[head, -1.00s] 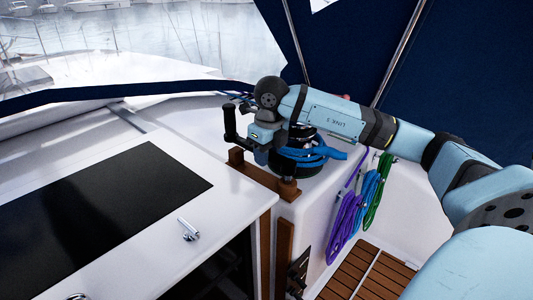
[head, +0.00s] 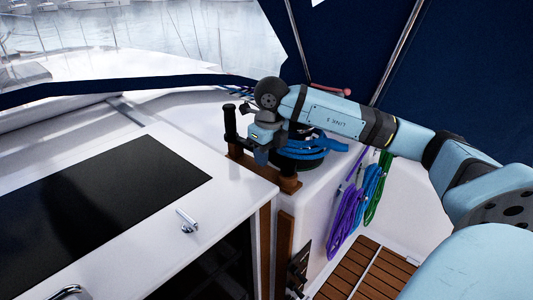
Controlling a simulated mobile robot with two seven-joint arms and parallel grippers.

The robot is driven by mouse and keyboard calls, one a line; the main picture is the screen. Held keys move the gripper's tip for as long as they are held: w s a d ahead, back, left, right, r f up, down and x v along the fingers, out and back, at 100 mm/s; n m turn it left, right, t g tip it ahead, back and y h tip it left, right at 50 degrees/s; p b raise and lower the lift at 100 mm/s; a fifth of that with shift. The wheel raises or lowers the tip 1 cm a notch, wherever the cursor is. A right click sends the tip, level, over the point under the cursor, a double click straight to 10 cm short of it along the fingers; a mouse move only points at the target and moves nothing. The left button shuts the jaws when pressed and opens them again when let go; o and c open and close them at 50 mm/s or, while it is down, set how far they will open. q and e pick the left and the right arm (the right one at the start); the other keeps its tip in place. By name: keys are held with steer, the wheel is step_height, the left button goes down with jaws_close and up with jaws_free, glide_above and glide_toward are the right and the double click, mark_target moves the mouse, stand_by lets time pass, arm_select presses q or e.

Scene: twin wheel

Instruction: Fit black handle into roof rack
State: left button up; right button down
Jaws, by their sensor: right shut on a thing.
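The black handle (head: 230,124) stands upright by its grip at the left end of a brown wooden rack (head: 287,184) on the white cabin top. My right gripper (head: 261,156) comes in from the right, points down and is shut on the handle. The gripper hides part of the handle's lower side and part of the rack. I cannot tell whether the handle is seated in the rack or just above it. My left gripper is not in view.
A black winch wrapped with blue rope (head: 308,148) stands close behind and right of my gripper. Purple, blue and green rope coils (head: 344,212) hang on the white side wall. A dark panel (head: 110,200) and a chrome latch (head: 187,222) lie left.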

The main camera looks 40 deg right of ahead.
steer(key=c, duration=0.7)
jaws_free()
steer(key=shift+r, duration=0.25)
steer(key=r, duration=0.4)
steer(key=s+r, duration=0.1)
steer(key=r, duration=0.8)
steer(key=shift+s+r, duration=0.15)
